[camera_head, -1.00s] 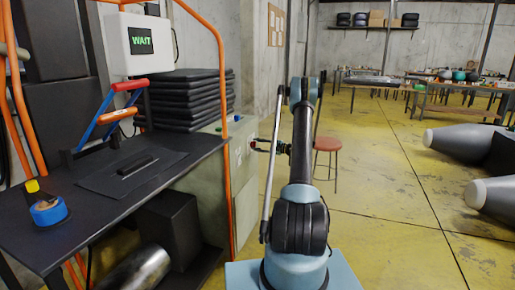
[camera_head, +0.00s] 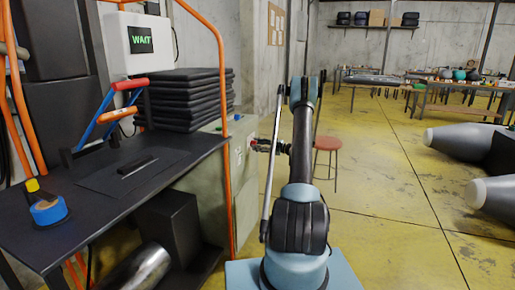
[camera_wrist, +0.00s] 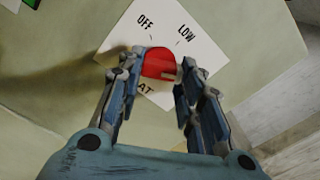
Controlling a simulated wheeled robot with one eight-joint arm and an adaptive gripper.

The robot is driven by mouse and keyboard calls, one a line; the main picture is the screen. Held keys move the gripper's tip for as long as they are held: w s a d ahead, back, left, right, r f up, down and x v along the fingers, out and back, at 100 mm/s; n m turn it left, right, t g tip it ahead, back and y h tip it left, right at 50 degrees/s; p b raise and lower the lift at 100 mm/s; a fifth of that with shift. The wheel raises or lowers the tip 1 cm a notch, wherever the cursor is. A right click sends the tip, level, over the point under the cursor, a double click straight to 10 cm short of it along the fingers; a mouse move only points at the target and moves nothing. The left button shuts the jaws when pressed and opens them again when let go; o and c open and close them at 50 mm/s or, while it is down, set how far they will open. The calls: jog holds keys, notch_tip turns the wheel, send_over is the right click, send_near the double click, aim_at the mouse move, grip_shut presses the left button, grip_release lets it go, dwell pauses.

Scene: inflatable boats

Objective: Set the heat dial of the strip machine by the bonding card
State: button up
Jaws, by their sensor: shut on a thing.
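The heat dial (camera_wrist: 158,64) is a red knob on a white plate lettered OFF, LOW and a partly hidden word ending in "AT". A pale mark shows on the dial's right side in the wrist view. My gripper (camera_wrist: 160,72) is shut on the dial, one finger on each side, and the fingers cover part of the plate (camera_wrist: 196,50). In the head view my gripper (camera_head: 256,145) is at the face of the pale strip machine (camera_head: 241,172). I cannot make out a bonding card's text.
An orange upright (camera_head: 229,190) stands left of my arm.

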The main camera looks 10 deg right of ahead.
jog(key=o, duration=1.1)
jog(key=shift+w+f, duration=0.1)
jog(key=shift+c, duration=0.2)
jog(key=v, duration=1.2)
